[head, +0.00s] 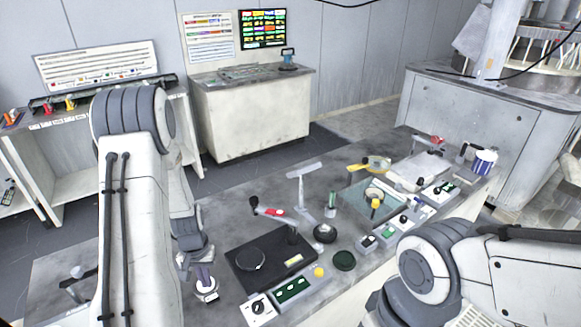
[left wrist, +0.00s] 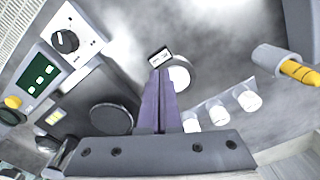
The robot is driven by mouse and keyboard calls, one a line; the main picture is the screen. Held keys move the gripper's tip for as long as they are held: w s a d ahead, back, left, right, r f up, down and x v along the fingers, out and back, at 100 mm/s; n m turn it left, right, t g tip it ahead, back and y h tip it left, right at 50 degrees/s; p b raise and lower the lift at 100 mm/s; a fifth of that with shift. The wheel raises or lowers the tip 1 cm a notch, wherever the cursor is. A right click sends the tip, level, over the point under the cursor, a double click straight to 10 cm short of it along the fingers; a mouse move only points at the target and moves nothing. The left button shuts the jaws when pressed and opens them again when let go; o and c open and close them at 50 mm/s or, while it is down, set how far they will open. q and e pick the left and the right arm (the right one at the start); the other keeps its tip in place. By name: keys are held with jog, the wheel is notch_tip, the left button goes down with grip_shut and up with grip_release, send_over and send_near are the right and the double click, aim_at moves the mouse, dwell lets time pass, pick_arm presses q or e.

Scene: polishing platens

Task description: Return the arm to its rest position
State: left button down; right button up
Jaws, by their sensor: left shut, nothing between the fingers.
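My left arm comes down on the left of the head view. Its gripper (head: 203,272) is low over the near left part of the grey bench (head: 228,215). The left wrist view shows its purple-grey fingers (left wrist: 160,105) together, with nothing between them. A small white round device with a dark display (head: 207,291) is by the fingertips, and it also shows in the left wrist view (left wrist: 179,76). I cannot tell whether the fingers touch it. My right arm is at the lower right, and its gripper is out of view.
Right of the left gripper are a black platform with a round disc (head: 265,262), a white dial box (head: 258,309) and a green-panelled box (head: 292,288). Small tools crowd the bench farther right.

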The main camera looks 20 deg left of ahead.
pick_arm(q)
jog(key=s+d+r+m, duration=0.1)
jog(key=d+r+m, duration=0.2)
jog(key=d+r, duration=0.6)
jog(key=d+r+m, duration=0.3)
jog(key=d+r, duration=0.2)
jog(key=d, duration=0.7)
jog(key=s+d+r+m, duration=0.2)
jog(key=s+d+r, duration=0.2)
jog(key=s, duration=0.3)
jog(key=s+d+r+m+h, duration=0.1)
jog(key=s+d+r+m, duration=0.2)
jog(key=s+d, duration=0.3)
jog(key=shift+s+r, duration=0.5)
jog(key=shift+s, duration=0.65)
